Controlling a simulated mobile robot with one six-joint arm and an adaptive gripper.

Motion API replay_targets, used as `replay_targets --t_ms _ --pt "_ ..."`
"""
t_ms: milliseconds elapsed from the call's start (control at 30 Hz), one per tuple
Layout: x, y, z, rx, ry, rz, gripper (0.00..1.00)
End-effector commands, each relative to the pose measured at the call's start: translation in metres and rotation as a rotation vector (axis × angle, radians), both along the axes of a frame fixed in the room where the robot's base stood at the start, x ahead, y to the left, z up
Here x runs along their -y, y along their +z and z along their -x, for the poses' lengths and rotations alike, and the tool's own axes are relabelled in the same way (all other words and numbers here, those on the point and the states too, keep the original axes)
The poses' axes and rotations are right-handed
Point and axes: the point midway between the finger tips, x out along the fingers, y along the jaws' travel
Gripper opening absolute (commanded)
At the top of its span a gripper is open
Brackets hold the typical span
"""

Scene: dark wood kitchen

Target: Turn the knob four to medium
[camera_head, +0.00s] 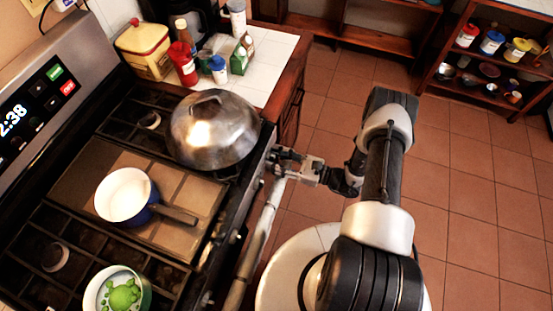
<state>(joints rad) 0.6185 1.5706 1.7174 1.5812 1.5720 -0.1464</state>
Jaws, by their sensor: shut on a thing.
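The stove (198,282) stands at the left, with its knobs along the front edge that faces my arm. My gripper (280,163) is at the right end of that front edge, just beside the large metal lid. Its fingers are closed on a stove knob there. The knob is mostly hidden by the fingers, so its setting cannot be read. An oven handle bar (257,235) runs along the front below the gripper.
A blue-and-white saucepan (127,195) and a bowl with green food (118,291) are on the stovetop. The tiled counter (277,62) holds bottles. The floor (470,215) at right is clear.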

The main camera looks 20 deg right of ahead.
Motion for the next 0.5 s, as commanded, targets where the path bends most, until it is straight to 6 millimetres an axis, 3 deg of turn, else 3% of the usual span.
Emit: replay_targets --t_ms 167,500 --pt "-0.0002 0.0 0.0002 0.0 0.001 0.0 0.13" --pt "-0.0003 -0.0005 0.0 0.048 0.001 0.035 0.13"
